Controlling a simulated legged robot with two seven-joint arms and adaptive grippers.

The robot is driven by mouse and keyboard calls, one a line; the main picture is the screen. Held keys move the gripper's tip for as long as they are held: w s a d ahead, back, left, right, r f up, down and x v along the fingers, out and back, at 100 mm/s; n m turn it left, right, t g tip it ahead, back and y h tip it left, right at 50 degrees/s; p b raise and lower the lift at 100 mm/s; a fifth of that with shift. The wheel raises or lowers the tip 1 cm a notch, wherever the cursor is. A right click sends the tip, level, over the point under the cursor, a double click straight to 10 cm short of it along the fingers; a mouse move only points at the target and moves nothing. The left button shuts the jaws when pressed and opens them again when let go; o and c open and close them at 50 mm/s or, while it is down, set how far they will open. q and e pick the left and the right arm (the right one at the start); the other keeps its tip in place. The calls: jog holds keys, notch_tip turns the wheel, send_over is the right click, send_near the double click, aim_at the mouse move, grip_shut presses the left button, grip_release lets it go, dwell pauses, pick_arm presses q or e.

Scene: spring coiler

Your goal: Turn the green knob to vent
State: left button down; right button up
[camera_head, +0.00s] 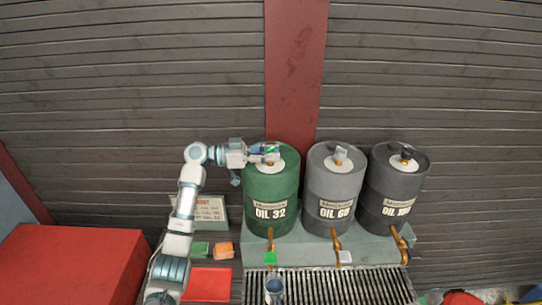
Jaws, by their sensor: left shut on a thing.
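The green knob (270,148) sits on top of the green drum (268,196) marked OIL 32, at the middle of the head view. My left arm comes in from the left, and my left gripper (266,153) is at the drum's lid, shut on the green knob. The gripper's fingers hide much of the knob, so its exact angle cannot be told. My right gripper is not in view.
A grey drum (334,194) and a dark drum (393,193) stand to the right, with knobs on top. Brass taps, one with a green handle (270,258), hang over a grate (340,287). A metal can (274,290) stands below. A red box (75,268) is at left.

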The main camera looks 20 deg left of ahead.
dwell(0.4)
pick_arm(q)
jog(key=c, duration=0.8)
grip_release()
jog(key=shift+a, duration=0.1)
jog(key=shift+w+a+f, duration=0.1)
jog(key=shift+a, duration=0.2)
jog(key=v, duration=1.1)
jog(key=shift+a, duration=0.4)
